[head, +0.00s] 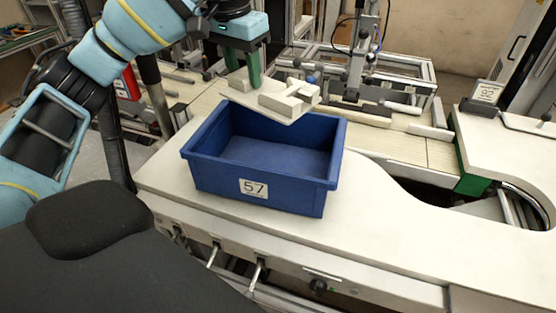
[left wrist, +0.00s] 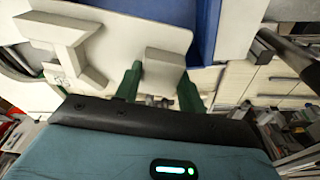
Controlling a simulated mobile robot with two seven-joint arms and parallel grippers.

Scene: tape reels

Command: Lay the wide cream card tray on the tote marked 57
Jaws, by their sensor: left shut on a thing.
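The blue tote (head: 258,202) with a white label reading 57 stands on the pale worktop in the head view. Its open top shows an empty floor. The cream card tray (head: 262,105), a flat plate with raised blocks, is held tilted above the tote's back edge. My left gripper (head: 243,78) has its green fingers shut on the tray. In the left wrist view, the gripper (left wrist: 160,88) has a cream block of the tray (left wrist: 115,35) between its fingers, and part of the blue tote (left wrist: 206,30) shows behind. My right gripper is out of view.
The pale worktop (head: 390,235) is clear in front and to the right of the tote. Behind stand a metal fixture (head: 350,75) and cream blocks. A small numbered sign (head: 487,93) stands at the right, near a curved cut-out in the worktop.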

